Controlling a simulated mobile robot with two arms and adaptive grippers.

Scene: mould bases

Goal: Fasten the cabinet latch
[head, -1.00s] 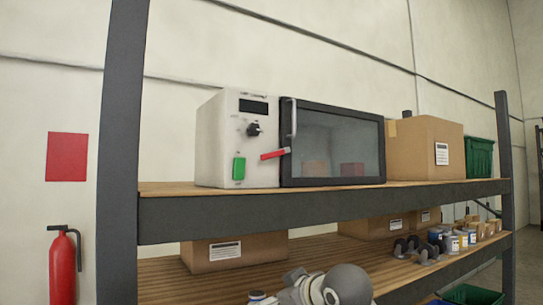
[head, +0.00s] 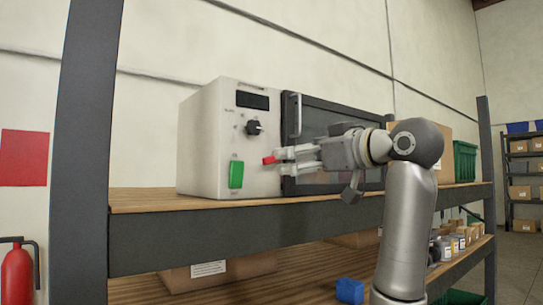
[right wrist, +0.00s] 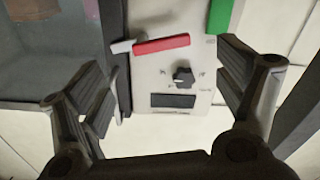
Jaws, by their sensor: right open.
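The white cabinet (head: 205,145) stands on the upper wooden shelf, with its dark-framed glass door (head: 315,112) to the right of the control panel. The latch (head: 269,160) is a red bar at the panel's door-side edge, partly hidden by my gripper in the head view. In the right wrist view the red latch (right wrist: 162,44) lies nearly level, and its pale end reaches the door frame. My right gripper (head: 284,158) is open in front of the latch. In the wrist view its fingers (right wrist: 165,68) stand wide on either side of the panel. My left gripper is not in view.
The panel has a black knob (head: 254,127) and a green switch (head: 236,174) near the latch. The door has a vertical grey handle (head: 295,115). A cardboard box (head: 440,138) and green crate (head: 465,160) stand to the right. A dark shelf post (head: 85,140) rises at left.

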